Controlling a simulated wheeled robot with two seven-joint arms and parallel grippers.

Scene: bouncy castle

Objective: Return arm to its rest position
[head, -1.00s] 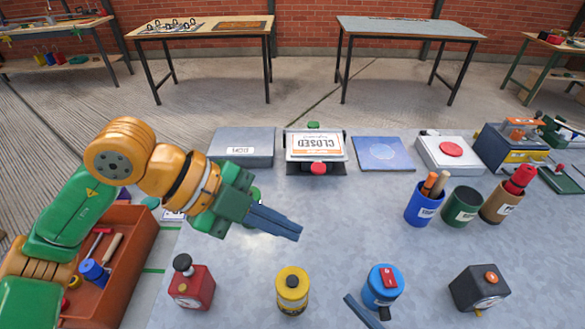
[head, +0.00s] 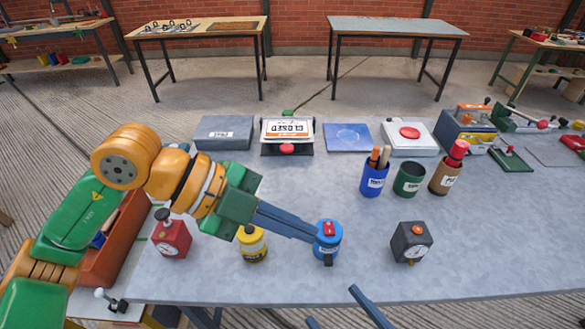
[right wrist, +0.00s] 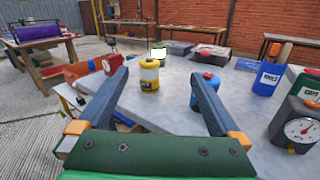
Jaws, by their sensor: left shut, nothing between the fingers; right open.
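My left gripper (head: 314,235) reaches in from the left in the head view. Its dark blue fingers are shut and empty, with their tips at the left side of a blue canister with a red top (head: 327,240). I cannot tell whether they touch it. My left forearm stretches over the table's left side, and the left hand covers part of a yellow canister (head: 252,246). My right gripper (head: 341,306) shows only its finger ends at the bottom edge. In the right wrist view its fingers (right wrist: 160,78) are open and empty, with the yellow canister (right wrist: 149,75) seen between them, farther off.
A red timer (head: 171,240) stands left and a black gauge box (head: 410,243) right on the grey table (head: 480,240). Blue, green and brown cups (head: 409,178) stand behind. The table's front right is clear.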

